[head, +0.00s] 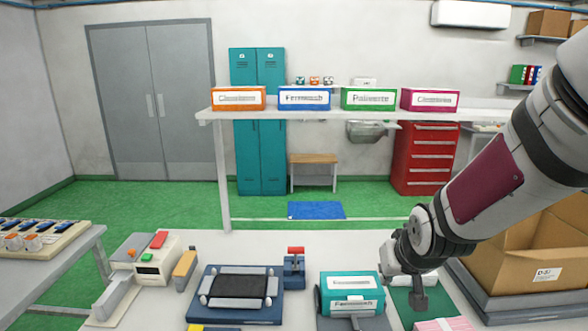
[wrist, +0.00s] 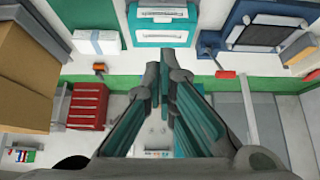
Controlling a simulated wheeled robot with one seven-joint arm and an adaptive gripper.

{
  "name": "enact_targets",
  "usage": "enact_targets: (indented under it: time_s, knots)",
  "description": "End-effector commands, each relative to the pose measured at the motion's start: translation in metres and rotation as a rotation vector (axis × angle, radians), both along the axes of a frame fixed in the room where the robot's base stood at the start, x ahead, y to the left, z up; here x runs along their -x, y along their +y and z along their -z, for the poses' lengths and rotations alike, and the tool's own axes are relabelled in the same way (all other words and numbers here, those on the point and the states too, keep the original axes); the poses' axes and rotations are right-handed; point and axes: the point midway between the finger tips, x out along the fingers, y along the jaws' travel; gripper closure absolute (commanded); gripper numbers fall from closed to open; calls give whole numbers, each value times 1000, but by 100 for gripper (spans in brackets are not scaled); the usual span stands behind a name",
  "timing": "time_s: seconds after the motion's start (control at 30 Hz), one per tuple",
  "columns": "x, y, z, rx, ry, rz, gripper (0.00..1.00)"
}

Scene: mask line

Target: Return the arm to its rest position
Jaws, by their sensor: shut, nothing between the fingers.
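My arm (head: 505,160) reaches in from the right in the head view, bent downward. My gripper (head: 418,300) hangs pointing down over the right part of the worktable (head: 300,245), just right of a teal box with a white label (head: 352,282). In the wrist view my gripper (wrist: 167,68) shows its fingers together, with nothing between them. The teal box (wrist: 165,32) shows there beyond the fingertips. Whether the fingertips touch the green mat (head: 402,312) under them, I cannot tell.
A cardboard box (head: 535,255) stands on the right, below my arm. A blue press-like fixture (head: 215,305) and a sealing device (head: 150,265) stand left of the teal box. A raised shelf (head: 300,113) carries labelled boxes at the back. The air above the table's middle is clear.

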Motion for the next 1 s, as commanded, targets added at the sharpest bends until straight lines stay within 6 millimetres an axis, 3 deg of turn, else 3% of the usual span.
enact_targets:
  time_s: [0.03,0.2,0.5,0.73,0.87,1.0]
  knots:
    - [11,0,-19,0,-3,0,100]
    - [56,1,-63,0,26,0,100]
    - [151,2,-118,-2,77,0,100]
    - [209,3,-134,-4,112,-1,100]
    - [224,3,-136,-4,123,-1,100]
    - [226,3,-136,-4,125,-1,100]
